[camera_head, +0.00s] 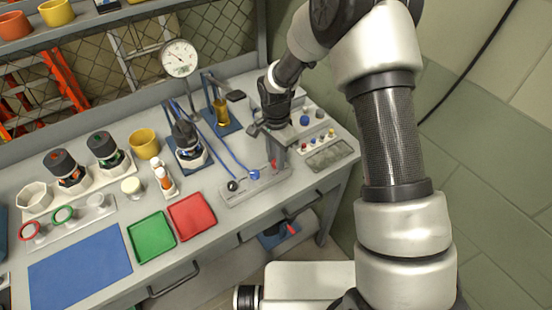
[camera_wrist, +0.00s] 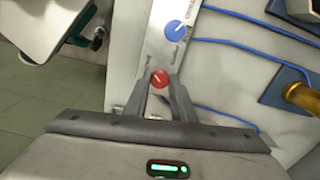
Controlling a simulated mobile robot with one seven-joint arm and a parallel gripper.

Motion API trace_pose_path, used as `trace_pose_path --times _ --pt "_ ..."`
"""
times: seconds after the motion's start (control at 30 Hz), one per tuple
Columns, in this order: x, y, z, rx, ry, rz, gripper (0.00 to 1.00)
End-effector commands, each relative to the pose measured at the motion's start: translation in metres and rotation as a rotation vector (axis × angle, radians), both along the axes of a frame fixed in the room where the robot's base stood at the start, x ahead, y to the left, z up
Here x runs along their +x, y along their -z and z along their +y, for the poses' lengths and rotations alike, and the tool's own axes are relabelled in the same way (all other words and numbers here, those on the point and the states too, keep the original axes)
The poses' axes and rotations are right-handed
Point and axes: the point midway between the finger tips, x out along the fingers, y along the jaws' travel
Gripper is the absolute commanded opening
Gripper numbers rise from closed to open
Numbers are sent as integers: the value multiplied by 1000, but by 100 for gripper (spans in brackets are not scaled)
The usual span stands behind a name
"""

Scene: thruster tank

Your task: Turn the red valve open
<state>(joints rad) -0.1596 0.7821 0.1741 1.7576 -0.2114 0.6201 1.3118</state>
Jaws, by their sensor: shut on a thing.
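The red valve (camera_wrist: 159,79) is a small round knob with a white mark, at the near end of a grey panel strip (camera_wrist: 156,52) in the wrist view. My gripper (camera_wrist: 160,86) is shut on it, with one finger on each side. In the head view the red valve (camera_head: 274,164) shows only as a small red spot beside my gripper (camera_head: 277,163), at the right end of the panel on the bench. A blue knob (camera_wrist: 174,27) sits further along the strip. The fingers hide part of the red valve's sides.
A black knob (camera_head: 233,185) stands at the panel's left end. Blue tubes (camera_wrist: 235,45) run beside the panel. A brass fitting (camera_head: 221,112) and a dial gauge (camera_head: 180,58) stand behind. Red (camera_head: 192,217) and green (camera_head: 152,237) trays lie left.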

Motion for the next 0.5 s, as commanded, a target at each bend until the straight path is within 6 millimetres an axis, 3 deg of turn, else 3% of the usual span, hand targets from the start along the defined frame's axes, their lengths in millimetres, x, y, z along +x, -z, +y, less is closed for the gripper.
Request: trace_pose_path --times 0.5 --pt "1 1 0 1 -462 -2 1"
